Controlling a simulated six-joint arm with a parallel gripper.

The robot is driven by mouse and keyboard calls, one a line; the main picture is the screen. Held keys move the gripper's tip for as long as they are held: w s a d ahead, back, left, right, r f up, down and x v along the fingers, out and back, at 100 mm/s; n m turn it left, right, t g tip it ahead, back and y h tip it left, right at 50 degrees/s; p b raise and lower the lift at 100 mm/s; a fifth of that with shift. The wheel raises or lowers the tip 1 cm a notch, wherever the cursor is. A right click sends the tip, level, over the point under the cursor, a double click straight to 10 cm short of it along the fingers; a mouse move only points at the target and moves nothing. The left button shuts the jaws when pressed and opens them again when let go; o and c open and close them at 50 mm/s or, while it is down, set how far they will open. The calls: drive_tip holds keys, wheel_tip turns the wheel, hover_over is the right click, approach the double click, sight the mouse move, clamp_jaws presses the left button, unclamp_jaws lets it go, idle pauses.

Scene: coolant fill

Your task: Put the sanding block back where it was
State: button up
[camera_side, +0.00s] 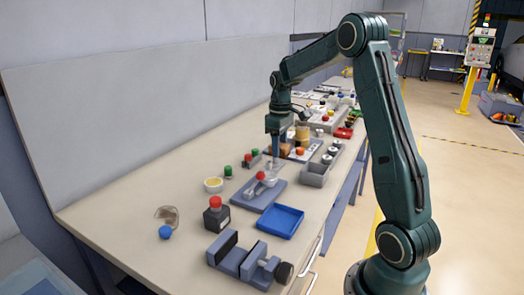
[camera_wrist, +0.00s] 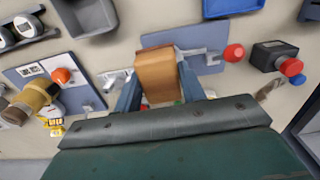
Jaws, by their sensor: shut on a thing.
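The sanding block (camera_wrist: 157,75) is a brown-orange block in the wrist view, held between the two blue-grey fingers of my gripper (camera_wrist: 158,88). My gripper is shut on it. In the side view my gripper (camera_side: 277,152) points down over the middle of the bench, and the brown block (camera_side: 286,150) shows beside its fingers. The block's lower side is hidden, and I cannot tell its exact height above the bench. In the wrist view it overlaps a blue-grey plate (camera_wrist: 205,40) carrying a clamp with a red knob (camera_wrist: 234,53).
An orange knob (camera_wrist: 61,75) and a tan cylinder (camera_wrist: 38,93) stand on one side. A grey bin (camera_side: 314,176), a blue tray (camera_side: 280,221), a red-button box (camera_side: 216,216) and a vise (camera_side: 248,262) stand on the bench. The bench's back left (camera_side: 125,200) is bare.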

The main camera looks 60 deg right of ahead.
wheel_tip(320, 180, up, 7)
hover_over(293, 201)
wheel_tip(293, 201, down, 16)
idle(1.0)
drive_tip(key=shift+f, duration=0.1)
drive_tip(key=shift+f, duration=2)
drive_tip(key=shift+f, duration=0.2)
drive_tip(key=o, duration=0.9)
drive_tip(key=shift+o, duration=0.2)
drive_tip(key=shift+r, duration=0.15)
